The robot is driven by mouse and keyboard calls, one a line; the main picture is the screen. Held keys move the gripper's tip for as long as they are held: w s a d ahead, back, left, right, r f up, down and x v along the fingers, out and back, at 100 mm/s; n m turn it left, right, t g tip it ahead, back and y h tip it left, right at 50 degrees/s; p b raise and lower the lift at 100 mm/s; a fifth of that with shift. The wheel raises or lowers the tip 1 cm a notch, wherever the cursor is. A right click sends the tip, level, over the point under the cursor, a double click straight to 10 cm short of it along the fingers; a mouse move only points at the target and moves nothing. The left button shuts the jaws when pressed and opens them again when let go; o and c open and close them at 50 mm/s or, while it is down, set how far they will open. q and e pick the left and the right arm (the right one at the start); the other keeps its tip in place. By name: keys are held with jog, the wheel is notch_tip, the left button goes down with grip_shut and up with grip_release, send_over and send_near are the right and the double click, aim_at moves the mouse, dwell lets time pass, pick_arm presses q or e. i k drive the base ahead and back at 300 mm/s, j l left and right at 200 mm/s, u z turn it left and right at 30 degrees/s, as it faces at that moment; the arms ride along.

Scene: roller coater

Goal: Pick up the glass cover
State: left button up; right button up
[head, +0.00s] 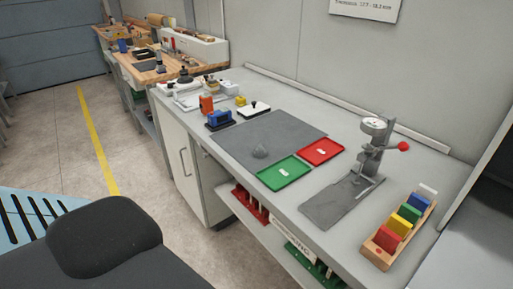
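A pale, see-through plate (428,189) also stands at the back end of a wooden rack. Neither of my grippers is in view.
A red tray (322,151) lies beside the green one. A dial gauge stand (373,150) stands to the right. A wooden rack (384,259) holds coloured blocks. A blue device (219,118) stands at the mat's left.

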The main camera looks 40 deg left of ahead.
aim_at(260, 152)
jog(key=j+z, duration=0.15)
jog(key=j, duration=0.55)
jog(key=k+j+z, duration=0.2)
jog(key=j, duration=0.55)
jog(key=i, duration=0.1)
